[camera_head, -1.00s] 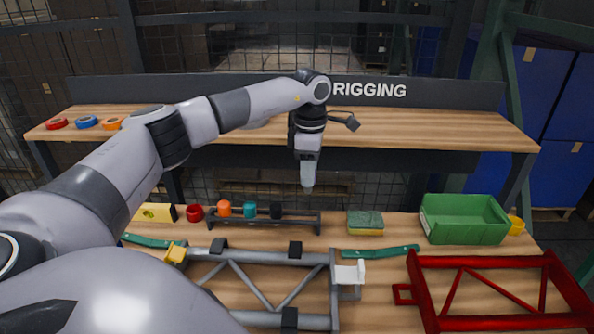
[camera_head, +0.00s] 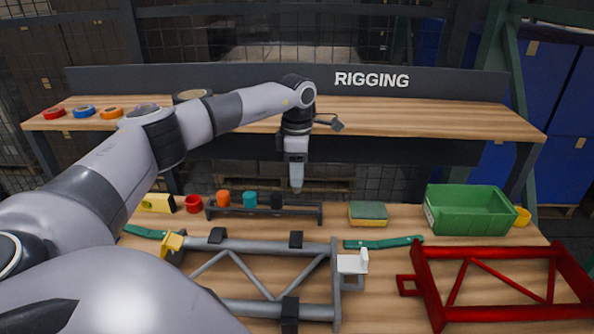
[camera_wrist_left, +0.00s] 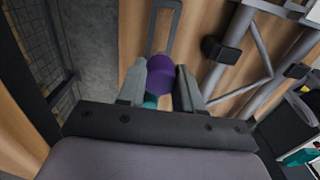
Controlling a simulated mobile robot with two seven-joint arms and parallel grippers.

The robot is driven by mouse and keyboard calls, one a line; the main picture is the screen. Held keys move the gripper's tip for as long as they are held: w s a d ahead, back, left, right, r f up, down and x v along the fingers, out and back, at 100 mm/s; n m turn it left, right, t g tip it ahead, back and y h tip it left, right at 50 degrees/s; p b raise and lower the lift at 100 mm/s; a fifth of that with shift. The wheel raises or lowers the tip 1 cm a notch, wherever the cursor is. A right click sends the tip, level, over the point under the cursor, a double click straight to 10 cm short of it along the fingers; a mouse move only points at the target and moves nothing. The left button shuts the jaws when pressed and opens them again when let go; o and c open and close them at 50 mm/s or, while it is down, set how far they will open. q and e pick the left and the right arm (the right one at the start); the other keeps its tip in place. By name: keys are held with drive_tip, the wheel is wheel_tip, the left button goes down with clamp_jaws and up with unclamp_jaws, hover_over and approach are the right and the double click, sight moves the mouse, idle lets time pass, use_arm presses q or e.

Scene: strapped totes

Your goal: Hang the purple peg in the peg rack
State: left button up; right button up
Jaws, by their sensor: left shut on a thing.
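My left gripper (camera_head: 297,188) is above the right part of the peg rack, pointing down. In the left wrist view the purple peg (camera_wrist_left: 160,72) sits between its two fingers, which are shut on it. In the head view I cannot make out the purple peg. The dark peg rack (camera_head: 300,220) stands on the near bench and holds an orange peg (camera_head: 223,198), a teal peg (camera_head: 250,199) and a dark peg (camera_head: 277,200). The rack's right part, under the gripper, looks free. In the wrist view a grey slotted frame (camera_wrist_left: 177,20) shows beyond the peg. My right gripper is out of view.
A sponge (camera_head: 368,213) and a green bin (camera_head: 470,211) stand to the right. A grey frame (camera_head: 270,247) lies in front of the rack; a red frame (camera_head: 500,316) lies at right.

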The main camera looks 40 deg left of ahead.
sight(297, 191)
use_arm(q)
drive_tip(key=shift+f+b, duration=1.7)
drive_tip(key=shift+f, duration=0.25)
drive_tip(key=shift+f+b, duration=0.3)
drive_tip(key=shift+f, duration=1.15)
drive_tip(key=o, duration=1.2)
drive_tip(key=shift+c, duration=0.2)
drive_tip(key=shift+r, duration=3.55)
